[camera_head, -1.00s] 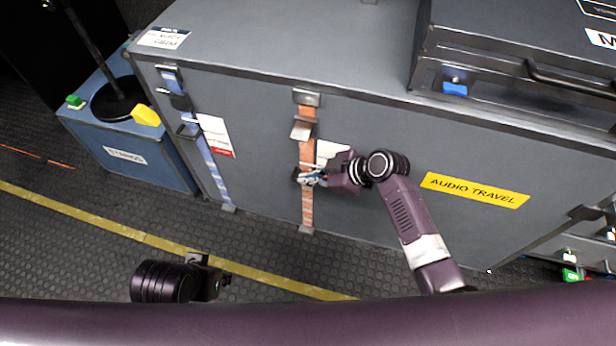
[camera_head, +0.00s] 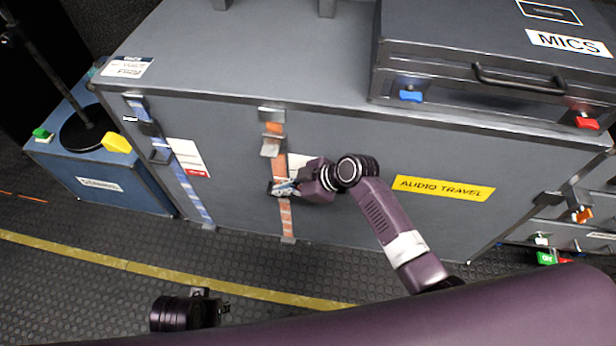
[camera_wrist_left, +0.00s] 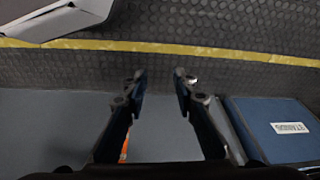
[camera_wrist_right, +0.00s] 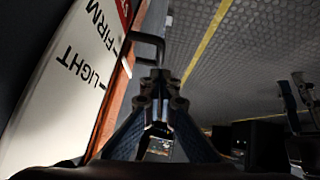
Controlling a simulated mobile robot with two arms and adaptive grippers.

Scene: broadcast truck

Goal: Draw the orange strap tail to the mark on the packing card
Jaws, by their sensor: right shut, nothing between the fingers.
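The orange strap (camera_head: 279,150) runs down the front of the grey case from a metal buckle (camera_head: 271,144). It also shows along the card's edge in the right wrist view (camera_wrist_right: 108,112). The white packing card (camera_head: 296,163) is partly hidden behind my right gripper; the right wrist view shows its words LIGHT and FIRM and marks at its edge (camera_wrist_right: 75,85). My right gripper (camera_head: 281,188) is shut and empty, in front of the strap below the buckle. A dark loop (camera_wrist_right: 146,40) is just beyond its fingertips. My left gripper (camera_wrist_left: 159,80) is open and empty, away from the strap.
A blue-and-white strap (camera_head: 188,165) and another card (camera_head: 189,157) are on the case's left. A blue box (camera_head: 105,175) stands at left. Floor with a yellow line (camera_head: 180,278) is clear in front.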

